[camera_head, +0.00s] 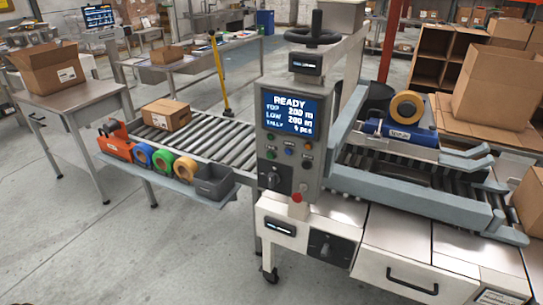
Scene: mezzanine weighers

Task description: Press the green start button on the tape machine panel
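The tape machine's grey control panel (291,140) stands upright in the middle of the head view. Its blue screen (291,112) reads READY, with further lines of numbers below. Small coloured buttons sit in rows under the screen. The green button (271,154) appears to be at the left of the lower row, though the buttons are very small here. A black rotary knob (270,178) is below it, and a red mushroom button (297,197) is beneath the panel. Neither of my grippers is in view, and nothing covers the panel face.
A roller conveyor (222,142) with a carton (167,114) runs in from the left. A side shelf (180,184) of tape rolls and a grey bin (214,181) juts out in front. The machine's white cabinet (397,249) projects below the panel. The floor at front left is clear.

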